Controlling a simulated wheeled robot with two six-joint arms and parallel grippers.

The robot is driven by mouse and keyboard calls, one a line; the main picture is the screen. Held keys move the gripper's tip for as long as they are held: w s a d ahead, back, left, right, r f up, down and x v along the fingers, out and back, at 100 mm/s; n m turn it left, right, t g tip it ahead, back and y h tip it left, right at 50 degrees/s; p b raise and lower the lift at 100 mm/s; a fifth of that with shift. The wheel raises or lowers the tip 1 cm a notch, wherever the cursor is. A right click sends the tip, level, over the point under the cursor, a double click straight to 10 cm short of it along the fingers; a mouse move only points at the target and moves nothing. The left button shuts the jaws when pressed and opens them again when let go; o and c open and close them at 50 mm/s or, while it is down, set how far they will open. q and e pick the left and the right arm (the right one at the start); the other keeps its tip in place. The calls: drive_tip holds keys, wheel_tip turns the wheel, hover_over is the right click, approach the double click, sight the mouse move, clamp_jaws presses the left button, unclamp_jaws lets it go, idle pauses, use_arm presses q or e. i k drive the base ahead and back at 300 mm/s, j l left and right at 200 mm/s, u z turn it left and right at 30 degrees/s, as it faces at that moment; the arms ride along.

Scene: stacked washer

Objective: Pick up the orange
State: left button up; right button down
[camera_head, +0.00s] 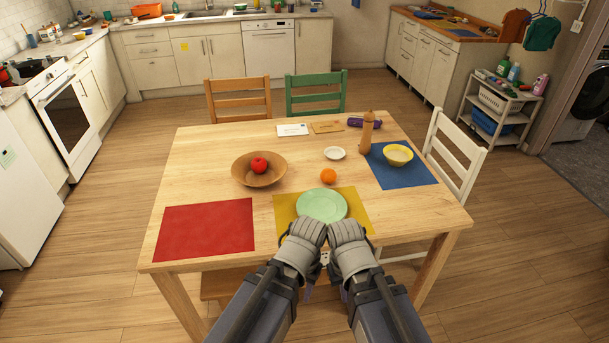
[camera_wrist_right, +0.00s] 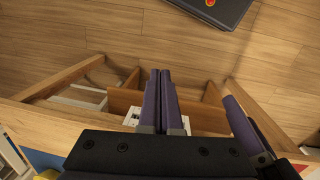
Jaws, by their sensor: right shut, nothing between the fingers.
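The orange (camera_head: 328,176) sits on the bare wood of the table, just behind the green plate (camera_head: 321,205). Both my arms come in from the bottom of the head view, side by side at the table's front edge. My right gripper (camera_wrist_right: 160,74) is shut and empty in the right wrist view, its purple fingers together and pointing away from the orange. My left gripper shows only as a purple finger part (camera_wrist_right: 236,108) beside it, so its opening is unclear. The fingers are mostly hidden behind my arms in the head view.
A wooden bowl (camera_head: 245,178) with a red apple (camera_head: 259,165) stands left of the orange. A white saucer (camera_head: 334,153), a yellow bowl (camera_head: 398,155) and a tall pepper mill (camera_head: 367,132) stand behind and right. The red mat (camera_head: 204,229) is clear. Chairs surround the table.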

sight(329, 176)
drive_tip(key=i+l, duration=0.9)
drive_tip(key=i, duration=0.15)
drive_tip(key=u, duration=1.55)
